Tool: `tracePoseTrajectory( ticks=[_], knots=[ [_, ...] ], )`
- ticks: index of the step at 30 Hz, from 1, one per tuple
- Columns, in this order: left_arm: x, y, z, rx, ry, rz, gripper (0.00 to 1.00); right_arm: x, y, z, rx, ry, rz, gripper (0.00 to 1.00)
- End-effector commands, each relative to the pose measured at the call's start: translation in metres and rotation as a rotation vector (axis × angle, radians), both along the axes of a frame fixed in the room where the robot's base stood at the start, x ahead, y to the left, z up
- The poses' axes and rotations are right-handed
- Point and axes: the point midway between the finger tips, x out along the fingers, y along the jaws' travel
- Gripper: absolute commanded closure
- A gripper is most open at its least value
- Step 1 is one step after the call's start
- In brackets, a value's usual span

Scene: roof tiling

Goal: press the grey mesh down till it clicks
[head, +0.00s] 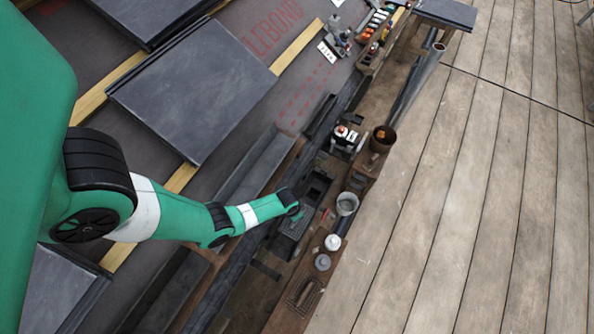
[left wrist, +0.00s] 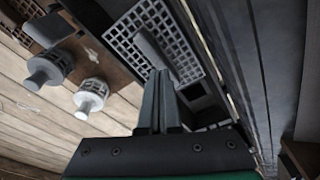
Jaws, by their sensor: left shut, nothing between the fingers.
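The grey mesh (left wrist: 187,58) is a square-holed grid in the left wrist view, with a plain grey raised piece (left wrist: 151,46) on it. In the head view it appears as a small dark grid (head: 292,226) in the gutter channel, partly under my arm. My left gripper (left wrist: 160,76) is shut and empty. Its fingertips are over the near edge of the mesh; I cannot tell whether they touch it. In the head view the left gripper (head: 297,212) is small and dark at the arm's end. My right gripper is not in view.
A wooden ledge beside the channel holds a metal cup (head: 347,203), a white-topped piece (head: 332,242), a grey round piece (head: 322,262) and a brown grate (head: 303,297). A dark open box (head: 318,186) lies just beyond the mesh. Slates (head: 195,92) lie on the roof at left.

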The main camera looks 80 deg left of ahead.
Motion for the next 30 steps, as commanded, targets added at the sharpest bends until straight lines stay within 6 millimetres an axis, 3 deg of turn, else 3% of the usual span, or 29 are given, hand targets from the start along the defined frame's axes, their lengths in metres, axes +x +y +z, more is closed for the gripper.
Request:
tracePoseTrajectory(
  ticks=[30],
  knots=[
    [0.000, 0.000, -0.011, 0.000, 0.000, 0.000, 1.00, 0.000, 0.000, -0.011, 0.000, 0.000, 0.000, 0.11]
  ],
)
